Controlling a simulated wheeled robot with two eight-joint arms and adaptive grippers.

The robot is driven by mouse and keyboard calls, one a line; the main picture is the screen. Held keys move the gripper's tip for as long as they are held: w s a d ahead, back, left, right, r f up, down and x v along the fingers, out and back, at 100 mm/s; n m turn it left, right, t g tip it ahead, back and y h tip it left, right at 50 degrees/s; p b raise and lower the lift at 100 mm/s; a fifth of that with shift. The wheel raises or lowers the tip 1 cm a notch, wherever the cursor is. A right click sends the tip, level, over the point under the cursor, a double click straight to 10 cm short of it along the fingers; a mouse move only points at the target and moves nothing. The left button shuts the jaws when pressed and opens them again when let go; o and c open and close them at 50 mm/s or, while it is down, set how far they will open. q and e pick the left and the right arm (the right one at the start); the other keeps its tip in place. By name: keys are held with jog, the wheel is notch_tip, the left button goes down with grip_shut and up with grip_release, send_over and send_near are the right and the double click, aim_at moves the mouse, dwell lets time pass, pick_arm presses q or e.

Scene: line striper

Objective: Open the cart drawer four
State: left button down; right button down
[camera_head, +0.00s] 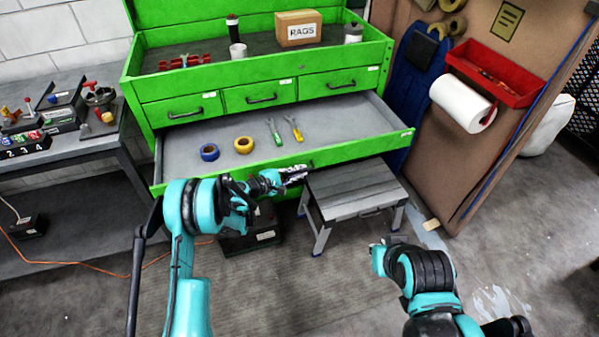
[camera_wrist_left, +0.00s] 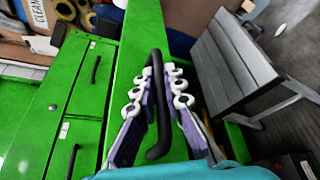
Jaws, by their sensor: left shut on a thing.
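The wide lower drawer (camera_head: 365,150) of the green cart (camera_head: 135,88) stands pulled out, its grey inside showing. My left gripper (camera_head: 296,174) is at the middle of its front. In the left wrist view the black bar handle (camera_wrist_left: 158,110) runs between the fingers of my left gripper (camera_wrist_left: 160,88), which is shut on it. In the head view the gripper mostly hides this handle.
Blue tape (camera_head: 209,152), yellow tape (camera_head: 243,144) and two tools (camera_head: 292,128) lie in the drawer. Three shut small drawers (camera_head: 259,95) are above. A grey step stool (camera_head: 355,190) stands close by at the right. A workbench (camera_head: 60,150) is at the left.

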dwell(0.3)
pick_arm(q)
jog(key=c, duration=1.9)
grip_release()
jog(key=v, duration=1.2)
jog(key=shift+s+f, duration=0.1)
jog(key=shift+f, duration=0.05)
